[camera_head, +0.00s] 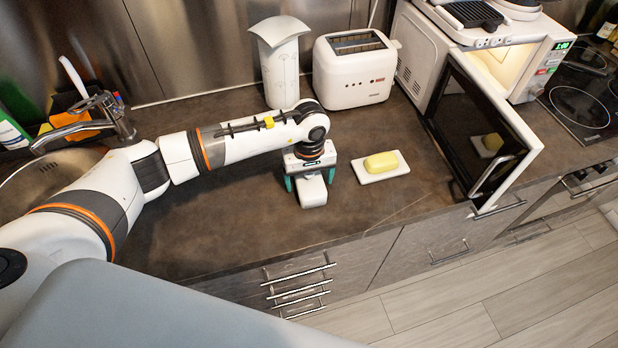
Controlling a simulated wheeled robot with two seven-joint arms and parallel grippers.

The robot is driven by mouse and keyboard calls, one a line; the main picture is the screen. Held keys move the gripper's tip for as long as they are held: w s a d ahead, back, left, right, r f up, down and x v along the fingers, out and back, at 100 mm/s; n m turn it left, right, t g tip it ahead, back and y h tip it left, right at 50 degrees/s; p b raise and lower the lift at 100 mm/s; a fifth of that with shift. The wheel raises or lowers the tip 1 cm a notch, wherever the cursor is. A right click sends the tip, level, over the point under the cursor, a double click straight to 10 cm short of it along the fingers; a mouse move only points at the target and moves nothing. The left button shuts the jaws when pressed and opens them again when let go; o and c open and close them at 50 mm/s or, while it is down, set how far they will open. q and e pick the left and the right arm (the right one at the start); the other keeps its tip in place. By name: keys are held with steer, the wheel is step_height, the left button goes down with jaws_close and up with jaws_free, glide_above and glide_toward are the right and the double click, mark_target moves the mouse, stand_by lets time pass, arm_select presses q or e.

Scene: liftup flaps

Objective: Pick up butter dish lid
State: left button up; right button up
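The butter dish base (371,178) is a small white plate on the counter with a yellow block of butter (381,162) on it, uncovered. A white rounded piece, which looks like the butter dish lid (314,194), is on the counter to the left of the base. My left gripper (311,181) points down over the lid, with its teal fingers spread to either side of it. A small gap seems to show between fingers and lid. The gripper body hides the far part of the lid. My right gripper is out of view.
A white toaster (353,79) and a tall white container (281,70) stand at the back wall. A microwave (420,58) has its dark door (475,135) open over the counter on the right. The sink (35,178) is at left. The front counter is clear.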

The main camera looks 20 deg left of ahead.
arm_select(q)
steer(key=c, duration=1.1)
